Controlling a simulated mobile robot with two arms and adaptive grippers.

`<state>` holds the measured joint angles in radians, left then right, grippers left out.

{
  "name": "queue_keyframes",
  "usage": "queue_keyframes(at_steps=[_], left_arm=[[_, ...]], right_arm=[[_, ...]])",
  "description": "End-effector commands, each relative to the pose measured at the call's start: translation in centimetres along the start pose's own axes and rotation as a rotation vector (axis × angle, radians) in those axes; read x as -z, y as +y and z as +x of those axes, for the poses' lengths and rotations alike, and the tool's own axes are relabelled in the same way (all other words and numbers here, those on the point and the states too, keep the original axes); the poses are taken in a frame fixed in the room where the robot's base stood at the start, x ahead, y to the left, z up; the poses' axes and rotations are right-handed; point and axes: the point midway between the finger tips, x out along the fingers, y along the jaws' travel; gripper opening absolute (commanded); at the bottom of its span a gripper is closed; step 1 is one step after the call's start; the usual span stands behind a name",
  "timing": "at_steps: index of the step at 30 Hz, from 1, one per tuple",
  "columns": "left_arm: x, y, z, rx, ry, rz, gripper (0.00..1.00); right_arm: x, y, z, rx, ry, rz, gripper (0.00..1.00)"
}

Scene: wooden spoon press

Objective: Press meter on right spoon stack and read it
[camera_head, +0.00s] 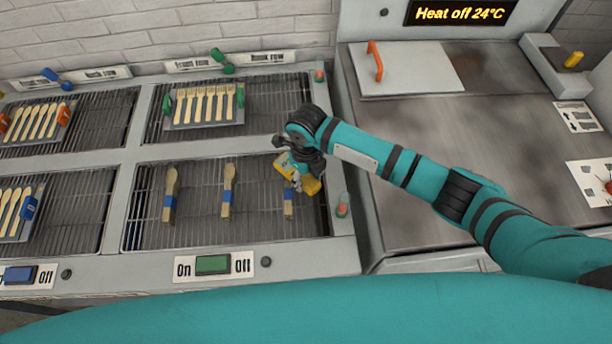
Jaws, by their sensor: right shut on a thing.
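Three wooden spoon stacks with blue bands lie on the front rack: the left stack (170,195), the middle stack (228,191) and the right stack (288,205). My right gripper (299,172) is shut on a yellow meter (311,186) and is over the upper part of the right stack. The gripper and meter hide that stack's upper end. I cannot tell whether the meter touches the stack, and its reading does not show. My left gripper is not in view.
The front rack (148,236) has a green On/Off switch (212,264) at its front edge. Behind it, a tray of wooden forks (207,105) sits on another rack. A steel counter (430,125) with a "Heat off 24°C" display (460,13) is at the right.

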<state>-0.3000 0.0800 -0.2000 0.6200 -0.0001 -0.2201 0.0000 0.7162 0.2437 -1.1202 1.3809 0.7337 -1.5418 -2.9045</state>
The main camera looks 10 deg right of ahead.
Motion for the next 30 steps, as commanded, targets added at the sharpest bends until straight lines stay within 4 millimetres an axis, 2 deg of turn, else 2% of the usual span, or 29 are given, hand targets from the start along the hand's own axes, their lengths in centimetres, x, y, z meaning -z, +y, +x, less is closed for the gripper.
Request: queue_keyframes(at_steps=[5, 30], left_arm=[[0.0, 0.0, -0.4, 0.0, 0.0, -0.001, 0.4], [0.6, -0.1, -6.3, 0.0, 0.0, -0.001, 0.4]], right_arm=[[0.1, 0.1, -0.2, -0.001, 0.004, 0.0, 0.0], [-0.1, 0.0, -7.0, 0.0, 0.001, -0.001, 0.0]])
